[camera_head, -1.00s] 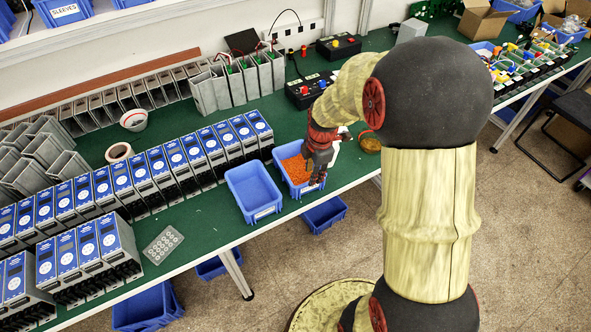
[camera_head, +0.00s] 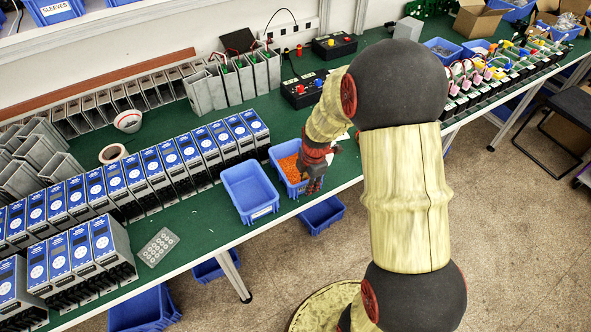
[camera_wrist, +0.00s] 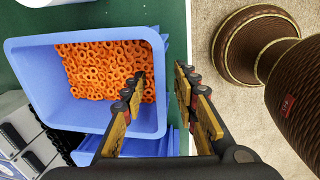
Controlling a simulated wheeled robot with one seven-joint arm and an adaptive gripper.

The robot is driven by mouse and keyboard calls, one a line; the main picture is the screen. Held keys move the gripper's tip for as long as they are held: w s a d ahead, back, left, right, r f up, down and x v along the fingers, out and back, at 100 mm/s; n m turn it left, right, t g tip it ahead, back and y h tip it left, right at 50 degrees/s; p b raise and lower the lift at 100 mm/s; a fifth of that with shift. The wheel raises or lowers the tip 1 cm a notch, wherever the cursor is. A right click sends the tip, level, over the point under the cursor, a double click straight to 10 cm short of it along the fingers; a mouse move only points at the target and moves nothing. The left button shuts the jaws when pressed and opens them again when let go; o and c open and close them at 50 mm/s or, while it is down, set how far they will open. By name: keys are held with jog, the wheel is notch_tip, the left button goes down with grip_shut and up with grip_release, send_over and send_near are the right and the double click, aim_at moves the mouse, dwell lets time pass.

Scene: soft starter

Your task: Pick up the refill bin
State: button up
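A blue bin holding small orange ring-shaped parts (camera_head: 290,148) stands near the front edge of the green bench. In the wrist view this bin (camera_wrist: 35,70) fills the left half. An empty blue bin (camera_head: 250,188) stands just left of it in the head view. No label shows which is the refill bin. My gripper (camera_head: 314,184) is at the right front side of the filled bin. In the wrist view my gripper (camera_wrist: 160,73) is open, one finger over the bin's inside and the other outside its wall. Whether either finger touches the wall cannot be told.
Rows of blue-faced starter units (camera_head: 160,170) stand left of the bins. Black boxes with red buttons (camera_head: 303,88) sit behind. Other blue bins (camera_head: 322,214) are below the bench edge. A keypad-like sheet (camera_head: 158,247) lies left on the bench.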

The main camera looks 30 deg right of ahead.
jog(key=shift+c, duration=0.8)
grip_shut()
